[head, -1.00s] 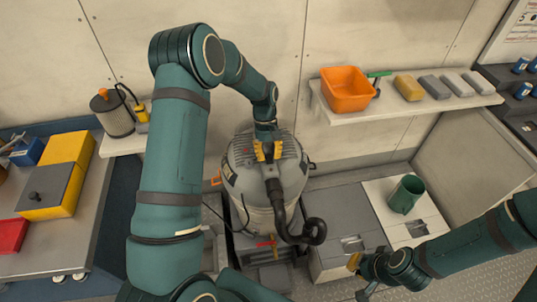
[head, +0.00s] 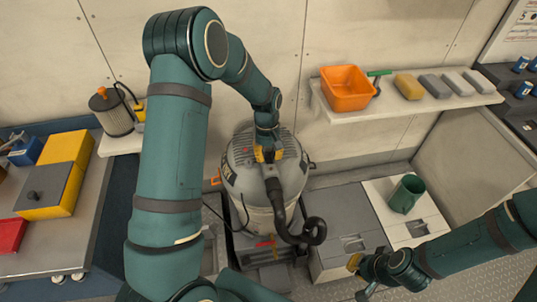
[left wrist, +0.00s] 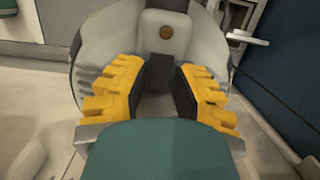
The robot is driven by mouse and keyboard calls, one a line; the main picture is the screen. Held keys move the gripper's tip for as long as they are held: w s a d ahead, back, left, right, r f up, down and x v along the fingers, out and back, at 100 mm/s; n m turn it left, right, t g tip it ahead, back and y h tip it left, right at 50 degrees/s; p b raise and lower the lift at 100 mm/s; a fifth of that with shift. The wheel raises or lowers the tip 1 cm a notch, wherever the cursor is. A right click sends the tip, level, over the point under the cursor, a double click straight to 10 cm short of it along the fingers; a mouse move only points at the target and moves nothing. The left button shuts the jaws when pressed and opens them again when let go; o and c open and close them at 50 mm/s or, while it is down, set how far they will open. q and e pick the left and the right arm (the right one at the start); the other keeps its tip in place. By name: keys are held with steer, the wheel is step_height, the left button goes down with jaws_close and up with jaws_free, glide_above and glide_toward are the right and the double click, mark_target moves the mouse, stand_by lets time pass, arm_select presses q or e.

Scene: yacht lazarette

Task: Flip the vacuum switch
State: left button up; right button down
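The vacuum is a grey drum (head: 240,180) with a black hose, standing upright in the middle of the head view. My left gripper (head: 266,155) is over its top, pointing down. In the left wrist view its two yellow fingers (left wrist: 160,88) are apart, with a gap and nothing held between them. Beyond the fingertips a pale raised panel carries a small round brown spot (left wrist: 166,32); I cannot tell whether it is the switch. In the head view my gripper covers this part of the vacuum's lid. My right gripper (head: 358,268) is low at the right, away from the vacuum; its opening is unclear.
A shelf (head: 420,112) at the back right holds an orange bin (head: 347,88) and several blocks. A green cup (head: 406,194) stands on a pale box right of the vacuum. A workbench (head: 75,235) with a yellow box (head: 66,150) is at the left. The hose (head: 300,235) curls at the vacuum's front.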

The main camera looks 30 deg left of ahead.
arm_select(q)
steer(key=o, duration=0.3)
steer(key=shift+o, duration=0.2)
steer(key=shift+r, duration=0.1)
step_height(320, 180, up, 12)
steer(key=w+a, duration=0.1)
steer(key=shift+w+f, duration=0.2)
steer(key=shift+w, duration=0.15)
steer(key=shift+a, duration=0.1)
